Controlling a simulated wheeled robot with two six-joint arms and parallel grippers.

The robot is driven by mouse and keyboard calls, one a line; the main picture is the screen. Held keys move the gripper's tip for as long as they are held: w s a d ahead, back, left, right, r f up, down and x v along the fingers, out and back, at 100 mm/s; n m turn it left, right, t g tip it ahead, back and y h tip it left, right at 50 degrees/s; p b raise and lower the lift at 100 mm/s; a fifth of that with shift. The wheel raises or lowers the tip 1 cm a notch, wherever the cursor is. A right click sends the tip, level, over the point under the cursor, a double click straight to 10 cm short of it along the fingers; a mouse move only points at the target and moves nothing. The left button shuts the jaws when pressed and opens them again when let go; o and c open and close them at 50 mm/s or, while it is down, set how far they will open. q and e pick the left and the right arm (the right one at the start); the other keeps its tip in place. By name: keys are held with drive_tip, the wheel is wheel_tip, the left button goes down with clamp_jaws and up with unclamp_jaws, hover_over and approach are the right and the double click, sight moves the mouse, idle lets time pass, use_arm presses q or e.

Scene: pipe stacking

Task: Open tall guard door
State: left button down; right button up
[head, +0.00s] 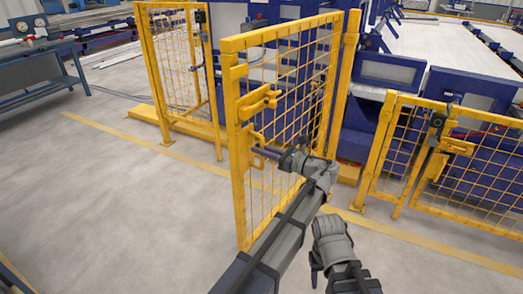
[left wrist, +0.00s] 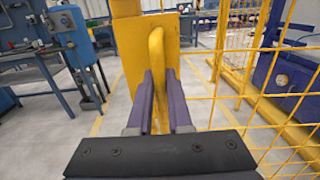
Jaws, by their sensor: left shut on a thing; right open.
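The tall guard door (head: 234,185) is a yellow frame with wire mesh. It stands swung out from the fence line toward me, its far side by a yellow post (head: 346,85). My left gripper (head: 256,151) is shut on the yellow door handle (head: 257,138) near the door's free edge. In the left wrist view, the handle (left wrist: 156,50) is a yellow loop between the two purple fingers of my left gripper (left wrist: 160,88). My right gripper (head: 316,272) is open and empty, low at the lower right, apart from the door.
A tall yellow fence panel (head: 178,60) stands left of the doorway, with a yellow floor rail at its foot. A low yellow gate (head: 455,165) stands at the right. A blue workbench (head: 40,72) is at far left. The grey floor (head: 120,200) left of the door is clear.

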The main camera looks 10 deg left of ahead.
sight(248, 118)
use_arm(q)
drive_tip(key=c, duration=0.8)
unclamp_jaws()
drive_tip(key=shift+c, duration=0.2)
drive_tip(key=shift+r, duration=0.1)
wheel_tip(248, 118, up, 10)
drive_tip(key=p, duration=1)
